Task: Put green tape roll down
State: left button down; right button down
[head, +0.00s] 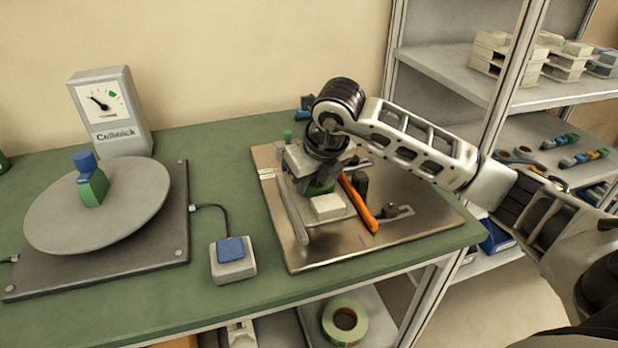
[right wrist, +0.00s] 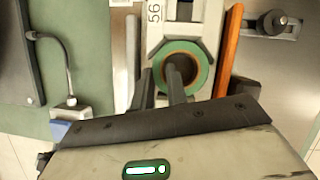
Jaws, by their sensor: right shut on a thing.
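The green tape roll (right wrist: 204,72) shows in the right wrist view as a ring with a green rim and a tan inner band. My right gripper (right wrist: 160,76) is shut on the roll's left wall, one finger in the hole and one outside. In the head view the right gripper (head: 318,182) points down over a metal plate (head: 300,258), with a green edge of the roll (head: 320,189) below it. The roll is over or on a grey fixture; I cannot tell whether it touches. My left gripper is not in view.
An orange bar (head: 358,203) lies right of the gripper, and a pale block (head: 327,206) sits in front. A blue-topped button box (head: 232,258) and a round turntable (head: 60,222) stand left. Another roll (head: 328,321) lies below the bench. Shelves (head: 440,75) stand at right.

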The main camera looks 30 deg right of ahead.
jog(key=shift+f+b, duration=0.35)
jog(key=shift+b, duration=0.1)
jog(key=c, duration=1.4)
grip_release()
jog(key=shift+r, duration=0.1)
jog(key=shift+r+p, duration=0.25)
jog(key=shift+p, duration=0.1)
jog(key=shift+r, duration=0.3)
jog(key=v, duration=1.1)
jog(key=shift+s+r, duration=0.2)
jog(key=shift+s, duration=0.05)
